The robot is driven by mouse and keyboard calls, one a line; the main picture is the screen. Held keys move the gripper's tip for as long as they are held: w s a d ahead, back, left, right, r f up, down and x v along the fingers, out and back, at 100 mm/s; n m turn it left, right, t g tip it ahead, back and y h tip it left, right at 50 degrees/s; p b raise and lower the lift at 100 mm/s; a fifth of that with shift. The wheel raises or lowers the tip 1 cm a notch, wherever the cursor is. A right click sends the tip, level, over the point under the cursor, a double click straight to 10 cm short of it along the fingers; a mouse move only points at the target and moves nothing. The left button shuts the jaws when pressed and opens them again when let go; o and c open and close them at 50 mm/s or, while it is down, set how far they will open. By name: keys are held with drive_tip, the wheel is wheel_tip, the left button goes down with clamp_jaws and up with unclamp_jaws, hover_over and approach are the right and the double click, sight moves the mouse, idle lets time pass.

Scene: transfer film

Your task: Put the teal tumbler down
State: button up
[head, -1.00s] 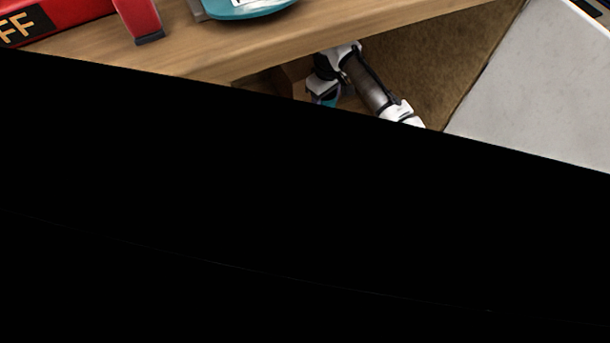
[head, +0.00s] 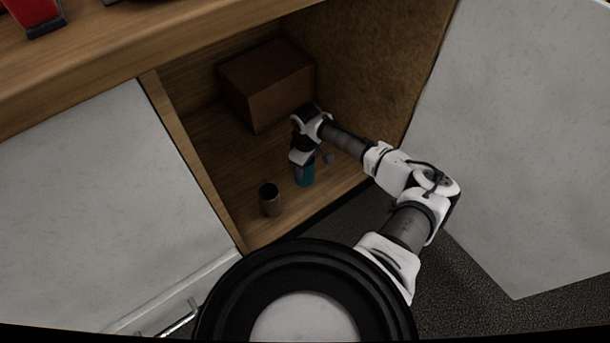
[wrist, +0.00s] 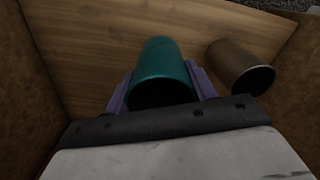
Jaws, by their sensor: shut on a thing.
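The teal tumbler (wrist: 162,62) is between the two purple fingers of my gripper (wrist: 160,90) in the wrist view. My gripper is shut on it. In the head view the tumbler (head: 305,177) shows under my gripper (head: 303,168), inside the open cabinet near its front edge. It looks upright, and its upper part is partly hidden by the gripper. I cannot tell whether its base touches the cabinet floor (head: 235,170).
A brown cup (head: 270,199) stands on the cabinet floor left of the tumbler; it also shows in the wrist view (wrist: 238,66). A brown box (head: 266,84) sits at the back. The cabinet's side wall (head: 385,60) and open door (head: 520,150) are on the right.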

drive_tip(key=shift+f+b, duration=0.7)
drive_tip(key=shift+f, duration=2)
drive_tip(key=shift+f, duration=0.3)
drive_tip(key=o, duration=1.1)
drive_tip(key=shift+r, duration=0.15)
wheel_tip(320, 180, up, 12)
drive_tip(key=p, duration=0.3)
drive_tip(key=shift+r, duration=0.15)
